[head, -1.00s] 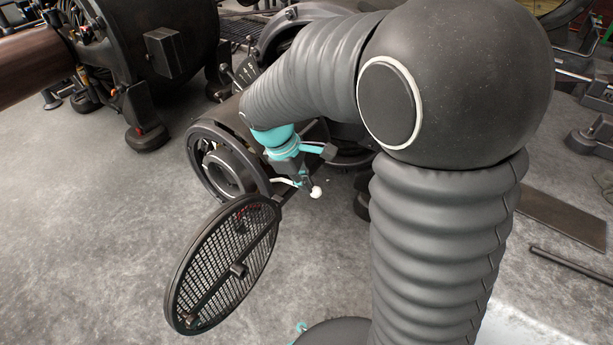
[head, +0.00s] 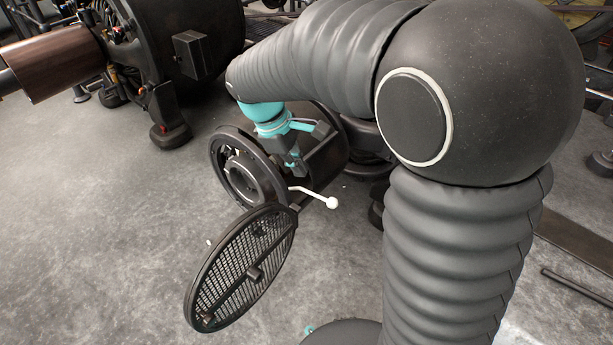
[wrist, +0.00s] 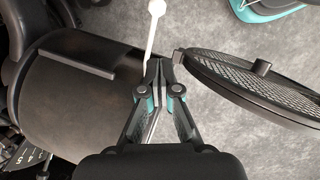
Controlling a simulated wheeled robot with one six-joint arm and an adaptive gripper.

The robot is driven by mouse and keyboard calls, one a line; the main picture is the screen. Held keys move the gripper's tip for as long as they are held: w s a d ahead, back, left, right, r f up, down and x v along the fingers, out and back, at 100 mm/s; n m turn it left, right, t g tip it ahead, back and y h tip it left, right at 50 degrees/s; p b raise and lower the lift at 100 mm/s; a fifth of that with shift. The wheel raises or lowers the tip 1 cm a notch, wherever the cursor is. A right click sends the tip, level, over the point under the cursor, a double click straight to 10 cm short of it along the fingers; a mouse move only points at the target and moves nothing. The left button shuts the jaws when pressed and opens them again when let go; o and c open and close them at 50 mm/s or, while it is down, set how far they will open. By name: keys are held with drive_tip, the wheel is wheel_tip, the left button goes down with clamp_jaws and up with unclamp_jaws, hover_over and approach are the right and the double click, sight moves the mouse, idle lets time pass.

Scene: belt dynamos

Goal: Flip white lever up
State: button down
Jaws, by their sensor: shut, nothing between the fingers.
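The white lever (head: 316,195) is a thin rod with a round white knob. It sticks out to the right from the front side of a dark dynamo (head: 325,160), the knob slightly lower than the rod's inner end. In the wrist view the lever (wrist: 153,35) runs from the top edge down toward my fingertips. My gripper (head: 296,172), teal and dark, is above the lever's inner end in the head view. In the wrist view my gripper (wrist: 154,64) is shut and empty, its tips close beside the lever's base; I cannot tell if they touch.
A round mesh cover (head: 240,268) hangs open in front of the dynamo; in the wrist view the mesh cover (wrist: 255,80) is right of my fingers. A larger dark machine (head: 185,50) stands at the back left. The concrete floor (head: 100,250) at left is clear.

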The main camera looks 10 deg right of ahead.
drive_tip(key=shift+v, duration=1.45)
drive_tip(key=shift+d, duration=0.1)
